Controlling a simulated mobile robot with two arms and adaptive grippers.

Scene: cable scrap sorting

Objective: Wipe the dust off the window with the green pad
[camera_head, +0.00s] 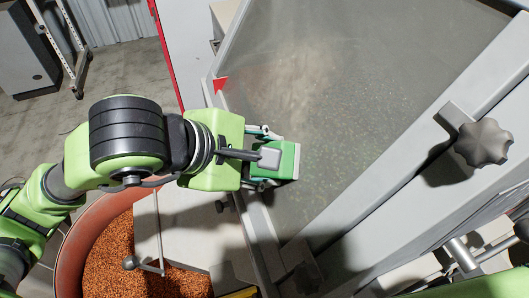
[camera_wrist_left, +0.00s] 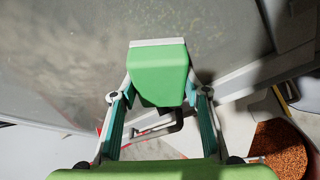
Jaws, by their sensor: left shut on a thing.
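The window (camera_head: 345,120) is a large tilted grey pane in a pale frame, with a hazy brownish dust patch (camera_head: 305,85) on its upper left part and fine specks elsewhere. It also fills the upper left of the left wrist view (camera_wrist_left: 60,60). My left gripper (camera_head: 270,158) is shut on the green pad (camera_head: 289,161), at the window's lower left edge. In the left wrist view the pad (camera_wrist_left: 158,72) sits between both fingers, its pale face edge away from the gripper. I cannot tell whether the pad touches the glass. My right gripper is out of view.
A dark star-shaped knob (camera_head: 483,143) sticks up from the right frame. A reddish round tub (camera_head: 75,255) of orange-brown granules (camera_head: 105,250) stands below my left arm. A red edge (camera_head: 167,55) runs beside the window's upper left. Open floor lies at upper left.

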